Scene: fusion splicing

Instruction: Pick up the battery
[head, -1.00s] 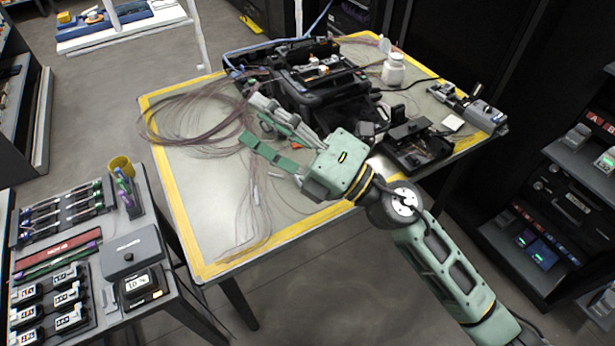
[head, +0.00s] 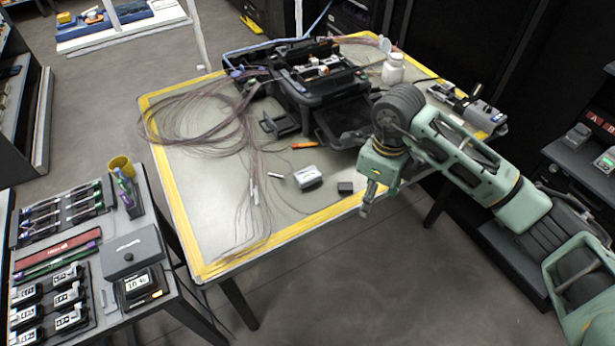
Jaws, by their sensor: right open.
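My right gripper (head: 368,199) points down at the front right edge of the table (head: 205,240), partly hidden behind its own wrist; it is open, and I see nothing held. No single item is clearly marked as the battery. Several black blocks with pale labels (head: 68,293) lie in rows on the cart at lower left. A black unit with a lit percentage display (head: 138,285) lies beside them, far left of the gripper. A small dark block (head: 345,188) lies on the table just left of the gripper. My left gripper is out of view.
A black splicer (head: 312,90) stands at the back of the table. A small grey-white box (head: 308,177), an orange piece (head: 303,145) and a white bottle (head: 393,68) are on the table. Loose fibres (head: 185,110) cover its left part. A yellow cup (head: 120,166) stands by the cart.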

